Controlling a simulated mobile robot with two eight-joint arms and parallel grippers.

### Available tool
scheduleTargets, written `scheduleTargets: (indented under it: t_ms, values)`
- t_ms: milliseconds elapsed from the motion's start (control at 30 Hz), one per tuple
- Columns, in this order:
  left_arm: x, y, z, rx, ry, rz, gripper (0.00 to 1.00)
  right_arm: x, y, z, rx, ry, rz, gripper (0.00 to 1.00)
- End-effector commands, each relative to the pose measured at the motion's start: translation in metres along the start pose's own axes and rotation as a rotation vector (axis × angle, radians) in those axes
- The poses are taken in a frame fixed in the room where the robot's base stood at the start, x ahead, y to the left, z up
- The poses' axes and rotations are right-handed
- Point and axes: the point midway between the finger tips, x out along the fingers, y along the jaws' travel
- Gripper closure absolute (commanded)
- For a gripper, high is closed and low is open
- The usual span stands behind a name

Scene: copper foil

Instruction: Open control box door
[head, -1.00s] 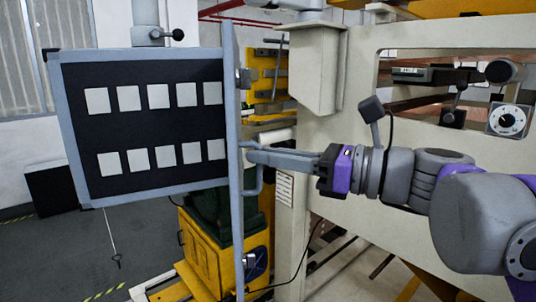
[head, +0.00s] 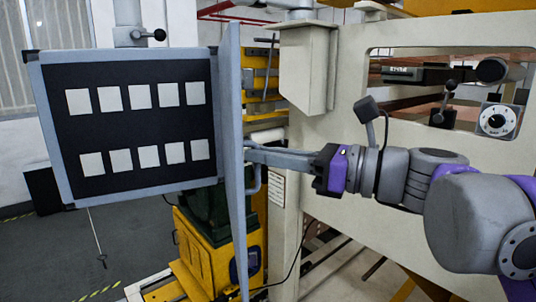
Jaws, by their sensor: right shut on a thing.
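The control box (head: 42,130) has a grey frame and a black inner panel with two rows of white squares, in the left half of the head view. Its grey door (head: 234,130) stands open at the box's right side, seen nearly edge-on. A grey bar handle (head: 256,182) sits on the door's right-hand face. My right gripper (head: 252,156) reaches in from the right and is shut on the handle; its fingertips partly hide the handle's upper part. My left gripper is not in view.
A large beige machine frame (head: 310,65) with a dial (head: 495,121) stands behind my right arm. A yellow and green machine (head: 208,262) is below the door. Floor (head: 140,235) shows free under the box.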

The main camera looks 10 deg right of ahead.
Motion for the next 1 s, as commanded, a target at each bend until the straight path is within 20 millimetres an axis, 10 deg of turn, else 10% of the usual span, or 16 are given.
scheduleTargets:
  t_ms: [200, 400, 1000]
  values:
    - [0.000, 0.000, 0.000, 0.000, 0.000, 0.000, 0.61, 0.000, -0.001, 0.000, 0.001, 0.000, -0.003, 1.00]
    - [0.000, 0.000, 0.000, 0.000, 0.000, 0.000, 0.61, 0.000, -0.001, 0.000, 0.001, 0.000, -0.001, 0.59]
    - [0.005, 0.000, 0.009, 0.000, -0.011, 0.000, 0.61, -0.040, -0.002, -0.002, 0.002, 0.001, -0.008, 0.59]
